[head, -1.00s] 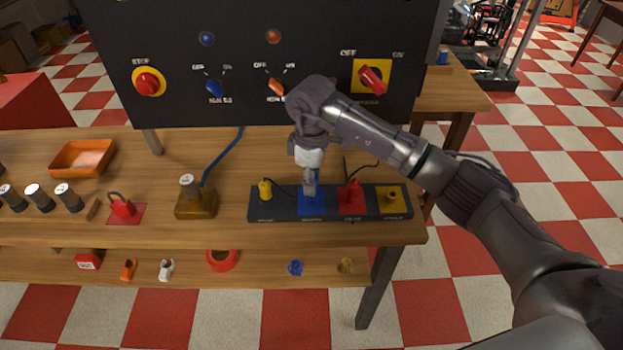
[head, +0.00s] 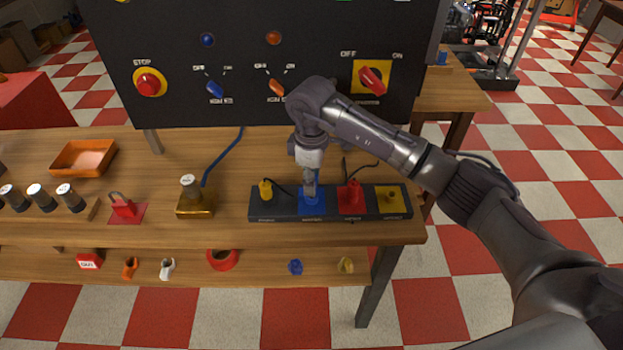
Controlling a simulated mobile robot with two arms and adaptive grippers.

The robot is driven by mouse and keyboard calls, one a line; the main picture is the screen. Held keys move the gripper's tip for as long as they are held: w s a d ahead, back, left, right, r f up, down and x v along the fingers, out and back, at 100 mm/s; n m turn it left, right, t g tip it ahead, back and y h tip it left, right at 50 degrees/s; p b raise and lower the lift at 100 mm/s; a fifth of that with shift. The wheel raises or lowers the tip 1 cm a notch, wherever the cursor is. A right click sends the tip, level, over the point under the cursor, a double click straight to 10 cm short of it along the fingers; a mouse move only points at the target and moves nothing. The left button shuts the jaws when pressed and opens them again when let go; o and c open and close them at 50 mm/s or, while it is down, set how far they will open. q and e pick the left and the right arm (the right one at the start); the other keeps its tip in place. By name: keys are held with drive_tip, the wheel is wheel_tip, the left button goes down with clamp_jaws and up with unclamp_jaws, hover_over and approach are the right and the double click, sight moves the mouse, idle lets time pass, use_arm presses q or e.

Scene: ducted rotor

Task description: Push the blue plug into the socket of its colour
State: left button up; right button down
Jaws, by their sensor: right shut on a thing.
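My right gripper (head: 311,190) points down over the blue socket square (head: 311,204) of the dark socket strip (head: 280,213) on the bench. Its fingers are shut on the blue plug, which is mostly hidden between the fingers and the socket. I cannot tell how deep the plug sits. My left gripper is not in view.
A black panel (head: 240,100) with knobs stands behind the strip. Small parts lie on the lower shelf.

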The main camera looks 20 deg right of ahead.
drive_tip(key=shift+f+b, duration=0.7)
drive_tip(key=shift+f, duration=0.5)
drive_tip(key=c, duration=0.8)
unclamp_jaws()
drive_tip(key=shift+c, duration=0.2)
wheel_tip(320, 180, up, 12)
